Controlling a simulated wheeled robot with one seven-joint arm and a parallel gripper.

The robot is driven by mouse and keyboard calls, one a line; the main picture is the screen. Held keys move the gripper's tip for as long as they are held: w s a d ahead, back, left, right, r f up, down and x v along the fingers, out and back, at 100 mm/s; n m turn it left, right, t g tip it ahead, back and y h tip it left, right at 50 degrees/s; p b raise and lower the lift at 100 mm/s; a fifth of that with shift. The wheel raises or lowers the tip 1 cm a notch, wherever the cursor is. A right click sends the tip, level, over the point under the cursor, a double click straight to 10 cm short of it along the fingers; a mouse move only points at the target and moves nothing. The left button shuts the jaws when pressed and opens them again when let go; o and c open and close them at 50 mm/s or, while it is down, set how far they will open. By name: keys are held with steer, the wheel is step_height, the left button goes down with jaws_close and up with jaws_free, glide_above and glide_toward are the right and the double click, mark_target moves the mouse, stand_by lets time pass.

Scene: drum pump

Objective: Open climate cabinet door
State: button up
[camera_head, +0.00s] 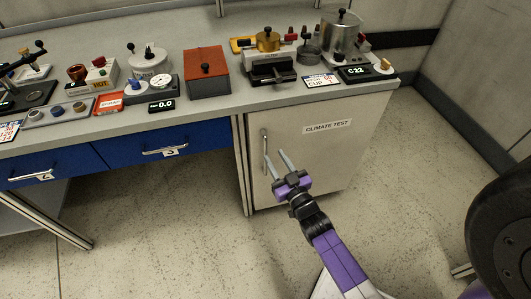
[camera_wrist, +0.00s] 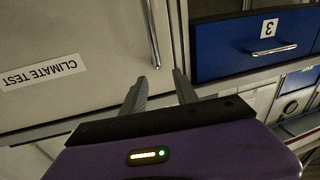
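The climate cabinet door (camera_head: 322,155) is a pale panel labelled CLIMATE TEST under the right end of the bench, and it looks closed. Its upright metal bar handle (camera_head: 264,140) is near the door's left edge. My gripper (camera_head: 275,155) is open and empty in front of the door, close to the handle's lower end. In the wrist view the handle (camera_wrist: 152,35) ends in line with the gap between my open fingertips (camera_wrist: 160,75). I cannot tell whether the fingertips reach past the bar or stop short of it.
Blue drawers (camera_head: 165,145) with bar handles are left of the cabinet. The bench top (camera_head: 225,103) above holds a red-brown box (camera_head: 207,72), a metal pot (camera_head: 342,38) and other equipment. A dark wheel-like object (camera_head: 500,235) is at the right. The floor before the door is clear.

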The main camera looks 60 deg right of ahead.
step_height(320, 180, down, 6)
steer(key=d, duration=0.1)
steer(key=x, duration=0.8)
steer(key=shift+w+r+m, duration=0.2)
steer(key=shift+w+m, duration=0.1)
steer(key=shift+w, duration=0.05)
steer(key=shift+c, duration=0.3)
jaws_close()
stand_by(0.7)
